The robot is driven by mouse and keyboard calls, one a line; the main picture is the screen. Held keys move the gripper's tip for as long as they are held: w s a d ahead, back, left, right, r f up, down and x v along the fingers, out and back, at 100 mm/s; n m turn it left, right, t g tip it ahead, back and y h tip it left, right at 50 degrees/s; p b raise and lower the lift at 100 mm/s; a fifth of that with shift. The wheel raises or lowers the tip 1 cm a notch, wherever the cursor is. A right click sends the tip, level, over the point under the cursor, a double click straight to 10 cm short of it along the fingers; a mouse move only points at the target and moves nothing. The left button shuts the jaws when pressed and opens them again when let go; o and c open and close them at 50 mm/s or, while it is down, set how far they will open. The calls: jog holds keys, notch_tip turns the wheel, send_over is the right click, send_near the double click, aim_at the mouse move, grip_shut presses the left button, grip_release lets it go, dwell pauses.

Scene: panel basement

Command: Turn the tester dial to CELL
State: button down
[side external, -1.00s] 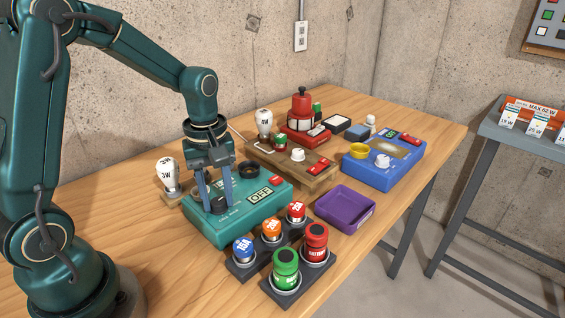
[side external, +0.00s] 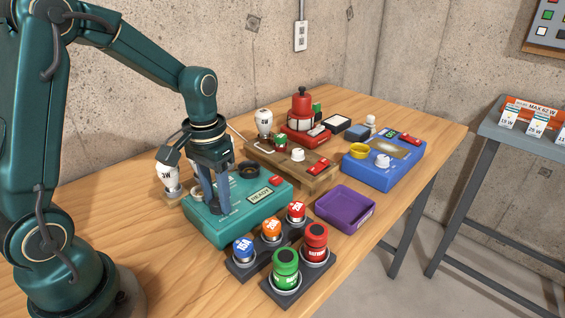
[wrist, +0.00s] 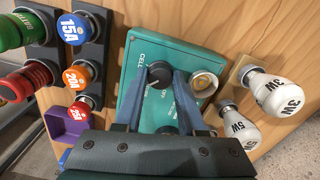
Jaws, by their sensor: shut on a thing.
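The tester is a teal box (side external: 240,222) on the table, with a small display (side external: 261,195) that seems to read READY. Its dark round dial (wrist: 160,73) shows between my blue fingertips in the wrist view. The word CELL is printed on the tester face beside the dial. My gripper (side external: 216,207) points down and is shut on the dial; it also shows in the wrist view (wrist: 161,80). The fingers mostly hide the dial in the side view. I cannot tell which mark the dial points at.
A dark ring socket (side external: 249,169) and a red part sit on the tester's far side. Capped fuses and batteries stand in a dark holder (side external: 243,268) in front. A 3W bulb (side external: 168,181) stands behind my gripper. A purple tray (side external: 345,209) lies to the right.

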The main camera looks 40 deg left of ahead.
aim_at(217, 201)
jog(key=m, duration=1.2)
jog(key=shift+m, duration=0.4)
dwell(0.3)
jog(key=c, duration=0.5)
grip_release()
jog(key=shift+r, duration=0.15)
jog(key=shift+r, duration=2.45)
